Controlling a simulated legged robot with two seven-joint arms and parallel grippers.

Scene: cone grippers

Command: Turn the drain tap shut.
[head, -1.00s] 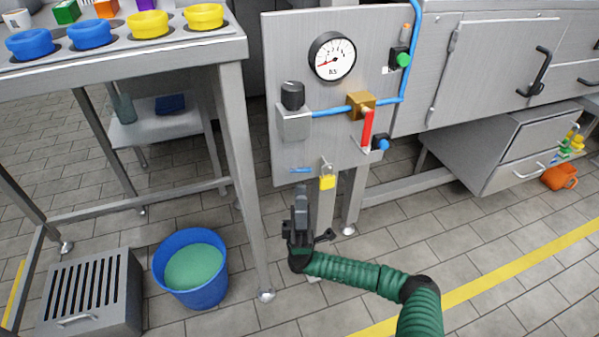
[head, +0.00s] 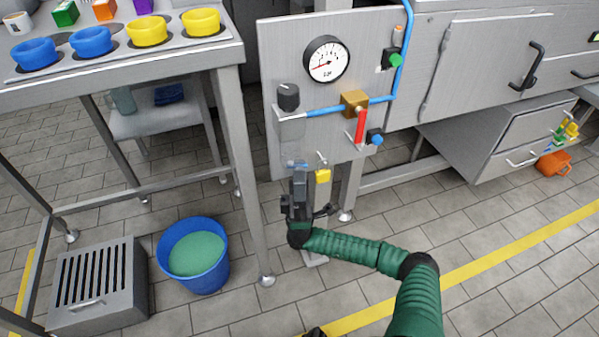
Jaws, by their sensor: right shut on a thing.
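My left gripper is not in view.
A yellow padlock (head: 323,176) hangs just right of my gripper. The panel also carries a gauge (head: 326,62), a black knob (head: 288,96) and a red lever (head: 360,127). A blue bucket (head: 170,272) of green liquid stands left. A table leg (head: 245,180) is close by.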

